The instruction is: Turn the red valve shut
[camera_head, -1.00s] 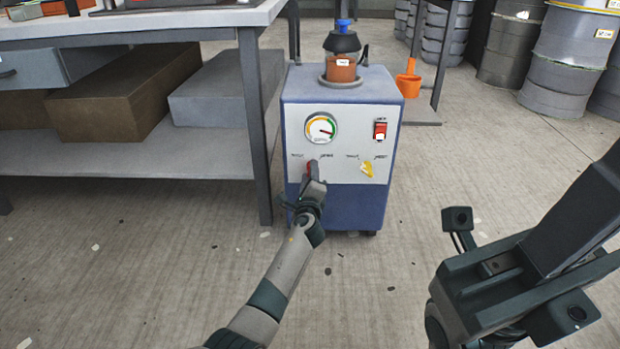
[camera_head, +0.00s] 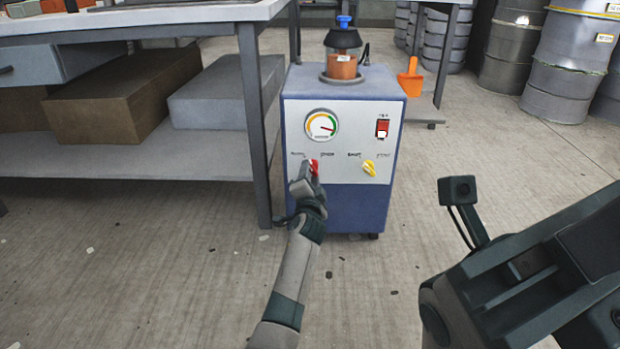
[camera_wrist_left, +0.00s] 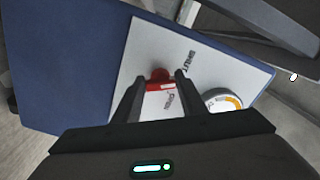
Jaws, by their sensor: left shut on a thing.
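The red valve (camera_head: 315,166) is a small handle on the white front panel of a blue wheeled unit (camera_head: 356,212), below a round gauge. My left gripper (camera_head: 307,174) is at the valve and covers part of it in the head view. In the left wrist view, the red valve (camera_wrist_left: 160,82) sits between the two dark fingers of my left gripper (camera_wrist_left: 157,92), which is shut on it. Printed words stand beside the valve; one reads SHUT (camera_wrist_left: 194,61). My right arm fills the lower right of the head view; its fingers cannot be made out.
A yellow valve (camera_head: 370,168) and a red switch (camera_head: 382,128) are to the right on the panel. The gauge (camera_head: 321,125) is above. A jar (camera_head: 342,66) stands on the unit. A workbench leg (camera_head: 254,130) is close on the left. Drums (camera_head: 570,60) stand behind right.

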